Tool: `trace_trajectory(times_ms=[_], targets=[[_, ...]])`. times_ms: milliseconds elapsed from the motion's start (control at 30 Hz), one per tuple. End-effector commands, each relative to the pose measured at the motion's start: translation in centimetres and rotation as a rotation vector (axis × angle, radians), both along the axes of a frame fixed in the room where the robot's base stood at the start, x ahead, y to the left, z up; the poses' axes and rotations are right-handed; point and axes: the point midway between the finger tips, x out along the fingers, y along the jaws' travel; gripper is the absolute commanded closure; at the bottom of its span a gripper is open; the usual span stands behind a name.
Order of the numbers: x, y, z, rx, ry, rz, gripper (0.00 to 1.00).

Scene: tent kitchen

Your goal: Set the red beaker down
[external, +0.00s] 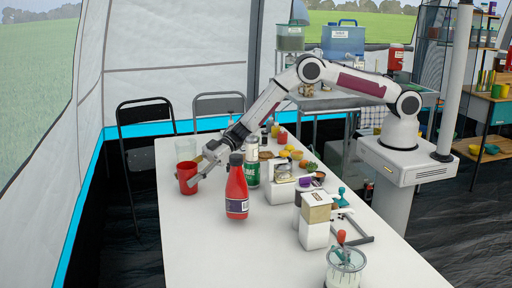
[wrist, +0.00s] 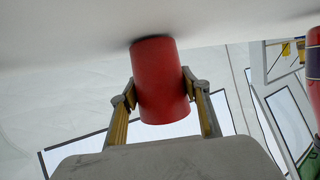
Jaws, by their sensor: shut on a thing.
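The red beaker (external: 186,179) is at the far left part of the white table (external: 195,225) in the external view. My gripper (external: 195,177) reaches it from the right and is shut on it. In the wrist view the beaker (wrist: 160,85) sits between the two fingers, one on each side. Its end at the top of that view meets or nearly meets the white table surface, with a dark shadow there. I cannot tell if it fully touches. The beaker looks about upright in the external view.
A red sauce bottle (external: 237,190) and a green-labelled bottle (external: 252,162) stand to the right. A white toaster-like box (external: 282,187) and small food items are further right. The table's near left is bare.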

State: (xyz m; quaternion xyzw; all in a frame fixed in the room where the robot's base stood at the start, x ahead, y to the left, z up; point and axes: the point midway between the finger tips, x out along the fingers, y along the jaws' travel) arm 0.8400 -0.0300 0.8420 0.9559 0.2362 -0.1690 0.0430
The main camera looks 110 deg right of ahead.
Motion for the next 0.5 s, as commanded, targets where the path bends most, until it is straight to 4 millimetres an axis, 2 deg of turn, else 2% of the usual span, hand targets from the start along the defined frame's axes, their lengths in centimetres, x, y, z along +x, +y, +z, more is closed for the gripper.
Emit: trace_trajectory(times_ms=[300, 333, 367, 400, 500], targets=[[0.01, 0.0, -0.36, 0.001, 0.0, 0.0, 0.75], [0.0, -0.01, -0.35, 0.001, 0.0, 0.0, 0.49], [0.01, -0.01, -0.34, 0.001, 0.0, 0.0, 0.41], [0.01, -0.01, -0.34, 0.001, 0.0, 0.0, 0.37], [0.0, 0.0, -0.35, 0.001, 0.0, 0.0, 0.37]])
